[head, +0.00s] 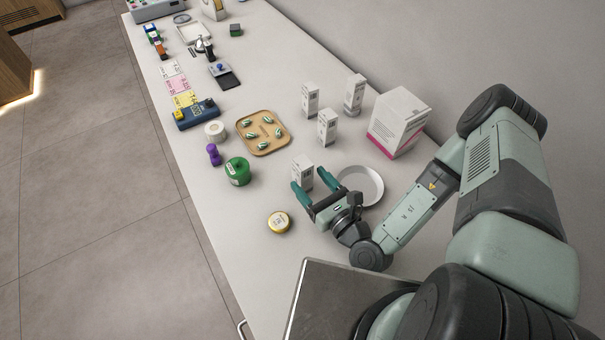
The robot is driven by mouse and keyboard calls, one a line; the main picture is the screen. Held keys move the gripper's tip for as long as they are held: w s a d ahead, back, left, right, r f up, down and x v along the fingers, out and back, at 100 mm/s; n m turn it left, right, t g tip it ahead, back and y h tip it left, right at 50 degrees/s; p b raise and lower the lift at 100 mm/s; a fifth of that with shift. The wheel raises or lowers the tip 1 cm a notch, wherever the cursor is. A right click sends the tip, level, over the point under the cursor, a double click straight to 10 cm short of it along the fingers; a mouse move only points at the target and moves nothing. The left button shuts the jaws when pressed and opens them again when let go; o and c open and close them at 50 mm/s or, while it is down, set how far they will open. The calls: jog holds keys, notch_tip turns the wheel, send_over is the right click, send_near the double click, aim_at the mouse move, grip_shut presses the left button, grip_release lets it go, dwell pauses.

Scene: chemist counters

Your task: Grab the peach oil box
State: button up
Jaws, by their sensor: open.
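Several small white boxes with dark printing stand upright on the counter. One small white box (301,172) stands directly in front of my gripper (308,178). My gripper is open, with its teal fingers to either side of this box's lower part as seen from here; I cannot tell whether they touch it. Three more stand farther back: a left box (310,99), a middle box (327,127) and a right box (354,94). The labels are too small to read, so I cannot tell which is the peach oil box.
A white plate (374,192) lies right of my gripper. A larger white box with a pink band (398,120) stands by the wall. A wooden tray (244,147) holds several green striped pieces. A green jar (238,171) and a round yellow tin (279,222) stand left.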

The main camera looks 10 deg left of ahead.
aim_at(299, 168)
jog(key=shift+x, duration=2.95)
jog(key=shift+f, duration=0.1)
jog(key=c, duration=1.1)
jog(key=shift+o, duration=0.2)
